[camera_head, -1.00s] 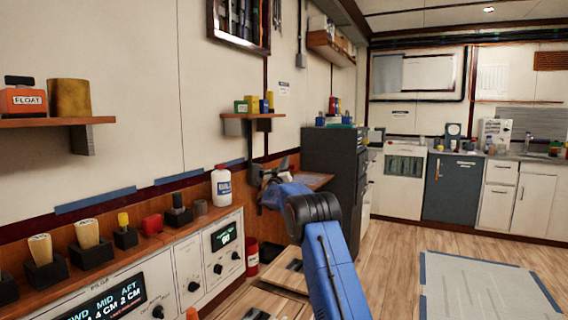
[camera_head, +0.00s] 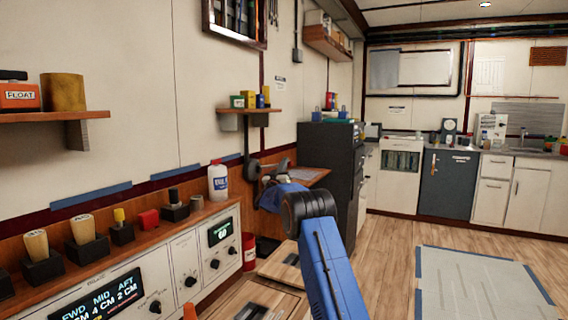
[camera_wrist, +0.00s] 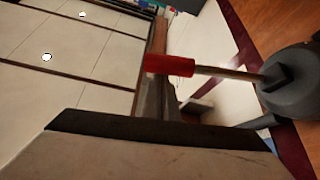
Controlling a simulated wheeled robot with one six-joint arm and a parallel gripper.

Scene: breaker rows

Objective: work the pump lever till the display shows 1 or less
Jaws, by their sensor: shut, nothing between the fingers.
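The pump lever shows in the wrist view as a red grip (camera_wrist: 169,65) on a thin metal rod. The rod runs right to a dark grey round hub (camera_wrist: 288,82) by the wooden wall panel. My gripper (camera_wrist: 165,130) fills the bottom of that view; it is shut and empty. The red grip is just above its dark edge; I cannot tell whether they touch. In the head view my blue arm hides most of the lever area. A wide display (camera_head: 98,300) reads FWD, MID, AFT, with 4 CM and 2 CM legible. A smaller green-lit display (camera_head: 220,232) shows a number like 60.
A wooden ledge (camera_head: 150,238) along the left wall holds several handles and a white bottle (camera_head: 218,182). A red canister (camera_head: 249,251) stands beside the panel. Floor hatches (camera_head: 285,262) lie near my arm. A dark drawer cabinet (camera_head: 330,165) stands beyond; open floor lies to the right.

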